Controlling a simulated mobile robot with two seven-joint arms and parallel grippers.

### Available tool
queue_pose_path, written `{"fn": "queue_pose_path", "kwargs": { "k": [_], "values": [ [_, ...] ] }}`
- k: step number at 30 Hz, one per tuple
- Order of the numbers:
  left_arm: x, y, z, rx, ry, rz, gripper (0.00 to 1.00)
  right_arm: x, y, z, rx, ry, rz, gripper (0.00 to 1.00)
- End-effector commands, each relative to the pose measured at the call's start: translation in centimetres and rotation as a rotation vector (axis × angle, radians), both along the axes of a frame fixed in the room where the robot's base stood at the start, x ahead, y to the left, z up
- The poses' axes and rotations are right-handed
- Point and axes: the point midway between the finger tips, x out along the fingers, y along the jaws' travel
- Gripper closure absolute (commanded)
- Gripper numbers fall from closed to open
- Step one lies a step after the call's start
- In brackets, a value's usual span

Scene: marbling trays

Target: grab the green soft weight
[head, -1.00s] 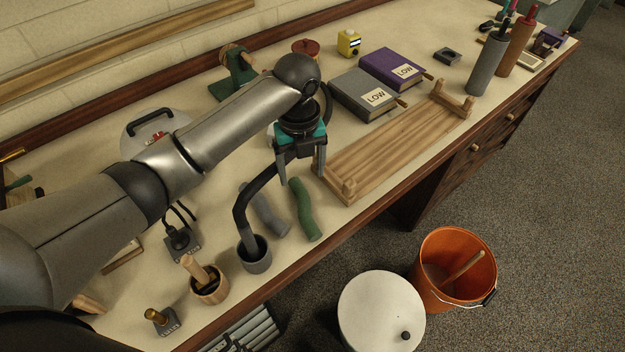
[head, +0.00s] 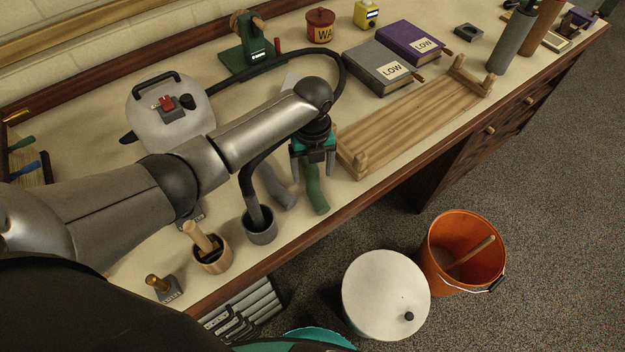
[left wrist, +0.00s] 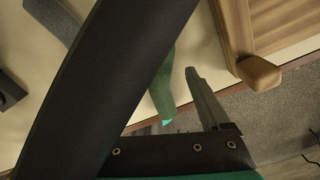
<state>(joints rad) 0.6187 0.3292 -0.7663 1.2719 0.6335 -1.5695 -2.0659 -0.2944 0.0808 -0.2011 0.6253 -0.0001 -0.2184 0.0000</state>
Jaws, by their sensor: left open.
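The green soft weight (head: 317,195) is a bent, tube-like piece lying on the bench near the front edge. Its far end is hidden under my left gripper (head: 314,175), which is open with its fingers pointing down on either side of it. In the left wrist view, part of the green weight (left wrist: 163,84) shows beside one finger (left wrist: 206,100). A wide black band crosses that view and hides much of the weight and the other finger. I cannot tell whether the fingers touch the weight. My right gripper is not in view.
A similar grey soft piece (head: 276,188) lies just left. A wooden rack (head: 415,128) stands to the right. The bench edge drops off in front, above an orange bucket (head: 440,250).

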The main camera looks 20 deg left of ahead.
Motion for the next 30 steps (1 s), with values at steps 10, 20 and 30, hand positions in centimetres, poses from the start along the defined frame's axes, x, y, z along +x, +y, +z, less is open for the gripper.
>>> {"fn": "queue_pose_path", "kwargs": {
  "k": [10, 20, 30],
  "values": [
    [0.1, 0.0, -2.8, 0.000, -0.001, 0.000, 0.20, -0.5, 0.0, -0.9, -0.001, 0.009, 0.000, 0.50],
    [0.1, 0.0, -2.8, 0.000, -0.001, 0.000, 0.43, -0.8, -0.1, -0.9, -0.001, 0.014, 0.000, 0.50],
    [0.1, 0.0, -2.8, 0.000, -0.001, 0.000, 0.81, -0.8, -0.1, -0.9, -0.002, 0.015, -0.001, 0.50]
  ]
}}
